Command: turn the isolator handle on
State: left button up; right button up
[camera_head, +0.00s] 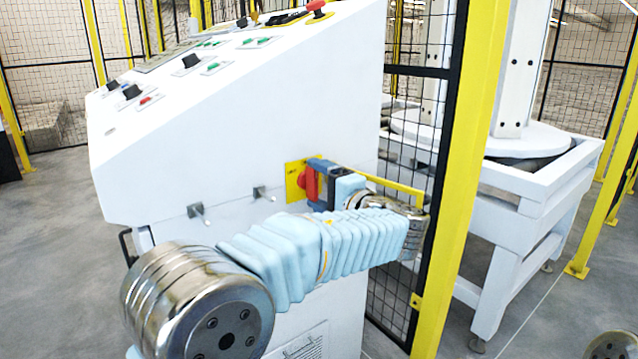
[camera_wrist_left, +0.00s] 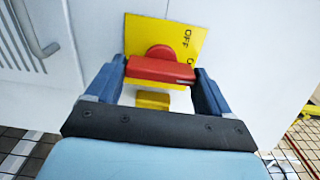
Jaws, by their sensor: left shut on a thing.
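The isolator handle (camera_wrist_left: 162,69) is red and sits on a yellow plate (camera_wrist_left: 185,38) marked OFF on the side of the white cabinet. In the left wrist view the handle lies crosswise between the fingers. In the head view the red handle (camera_head: 309,184) shows just left of my gripper. My left gripper (camera_wrist_left: 160,82) has its two blue fingers at both ends of the handle, shut on it. In the head view the left gripper (camera_head: 322,182) is partly hidden by its own arm. My right gripper is not in view.
The white cabinet (camera_head: 240,130) has a sloped top with knobs, buttons and a red emergency stop (camera_head: 317,8). Two small latches (camera_head: 197,211) stick out of its side. A yellow fence post (camera_head: 470,170) stands close to the right of my left arm.

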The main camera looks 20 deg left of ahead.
pick_arm(q)
jog(key=shift+d, duration=0.1)
jog(key=shift+c, duration=0.5)
jog(key=o, duration=0.8)
jog(key=b+v, duration=0.1)
jog(key=v, duration=1.2)
jog(key=shift+s+d, duration=0.25)
jog(key=shift+f, duration=0.1)
